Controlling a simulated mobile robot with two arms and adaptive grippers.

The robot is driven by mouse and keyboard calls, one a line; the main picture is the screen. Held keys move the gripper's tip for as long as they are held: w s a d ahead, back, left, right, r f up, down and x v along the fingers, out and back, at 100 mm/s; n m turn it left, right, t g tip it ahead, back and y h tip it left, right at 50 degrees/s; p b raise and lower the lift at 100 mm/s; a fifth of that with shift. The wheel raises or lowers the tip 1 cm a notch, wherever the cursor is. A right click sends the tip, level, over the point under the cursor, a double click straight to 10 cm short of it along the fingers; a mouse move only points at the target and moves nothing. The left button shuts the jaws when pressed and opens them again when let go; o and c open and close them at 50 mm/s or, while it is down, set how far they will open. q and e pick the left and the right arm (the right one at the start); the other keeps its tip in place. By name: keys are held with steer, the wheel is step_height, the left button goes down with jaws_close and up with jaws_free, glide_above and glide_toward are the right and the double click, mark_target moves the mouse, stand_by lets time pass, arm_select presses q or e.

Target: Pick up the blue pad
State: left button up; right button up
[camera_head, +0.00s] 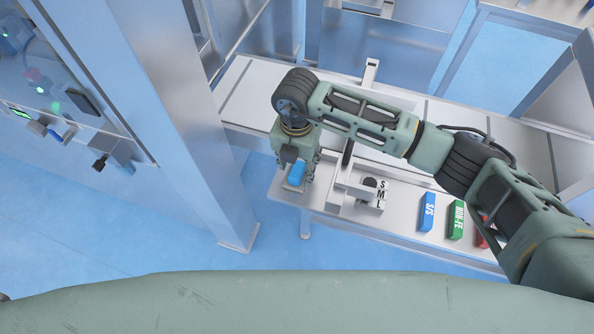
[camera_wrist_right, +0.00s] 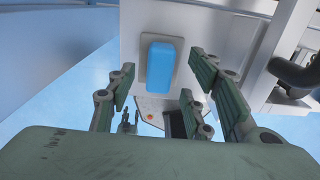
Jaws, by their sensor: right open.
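The blue pad (camera_head: 297,173) lies near the left end of the white work surface, just below my right gripper (camera_head: 300,165). In the right wrist view the blue pad (camera_wrist_right: 160,66) rests on a grey square base, and the open fingers of my right gripper (camera_wrist_right: 160,85) stand to either side, short of the pad and not touching it. The gripper is empty and points down at the pad. In the head view the gripper hides part of the pad's surroundings. My left gripper is not in view.
A white fixture marked S, M, L (camera_head: 350,195) stands right of the pad. Blue (camera_head: 427,212), green (camera_head: 456,220) and red (camera_head: 482,232) labelled blocks lie farther right. A metal post (camera_head: 200,130) and a control panel (camera_head: 70,115) are on the left. A conveyor (camera_head: 245,90) runs behind.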

mark_target(297, 170)
steer(key=shift+f, duration=1.55)
steer(key=shift+c, duration=0.4)
jaws_close()
